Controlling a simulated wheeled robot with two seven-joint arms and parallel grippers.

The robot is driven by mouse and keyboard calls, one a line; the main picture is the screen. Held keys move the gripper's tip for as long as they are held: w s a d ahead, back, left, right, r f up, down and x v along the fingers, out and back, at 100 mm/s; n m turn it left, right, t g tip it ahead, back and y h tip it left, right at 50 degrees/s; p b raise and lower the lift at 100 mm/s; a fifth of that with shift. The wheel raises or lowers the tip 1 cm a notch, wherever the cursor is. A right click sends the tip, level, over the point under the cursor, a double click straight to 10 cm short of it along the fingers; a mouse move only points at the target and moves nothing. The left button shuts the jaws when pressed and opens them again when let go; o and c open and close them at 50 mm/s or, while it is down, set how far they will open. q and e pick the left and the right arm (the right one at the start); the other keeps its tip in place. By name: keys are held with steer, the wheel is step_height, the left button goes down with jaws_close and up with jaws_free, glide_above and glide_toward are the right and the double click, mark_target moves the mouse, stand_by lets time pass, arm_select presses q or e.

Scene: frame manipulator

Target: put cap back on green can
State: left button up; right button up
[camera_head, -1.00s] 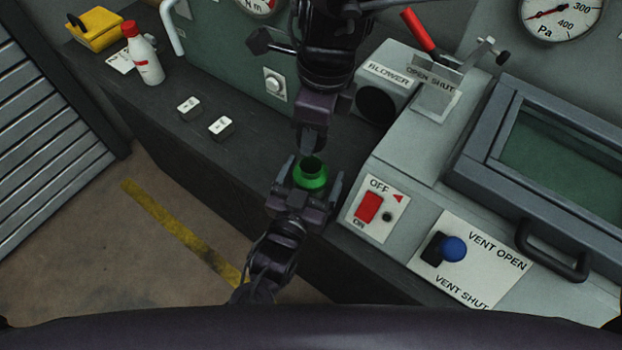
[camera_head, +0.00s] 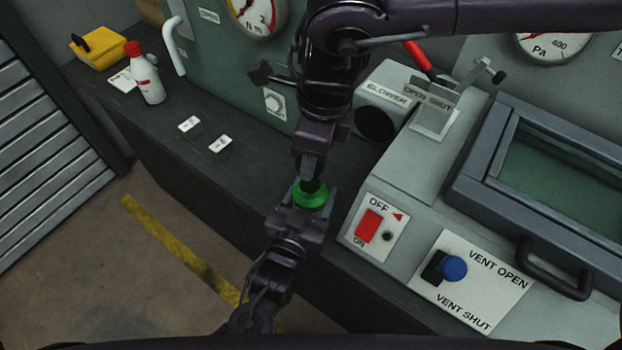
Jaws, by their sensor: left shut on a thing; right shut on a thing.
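The green can (camera_head: 311,195) is between the fingers of my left gripper (camera_head: 308,200), which is shut on it and holds it in front of the bench edge. My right gripper (camera_head: 310,172) comes down from above, its fingertips at the dark mouth of the can. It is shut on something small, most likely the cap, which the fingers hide. I cannot tell whether that thing touches the can's mouth.
A white bottle with a red top (camera_head: 147,76) and a yellow box (camera_head: 98,45) stand at the back left. Two small white-topped blocks (camera_head: 190,125) sit on the dark bench (camera_head: 165,140). A grey panel with a red switch (camera_head: 369,226) and blue knob (camera_head: 453,268) lies close at right.

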mark_target(310, 184)
steer(key=shift+f, duration=1.8)
steer(key=shift+f, duration=0.85)
steer(key=shift+f, duration=0.55)
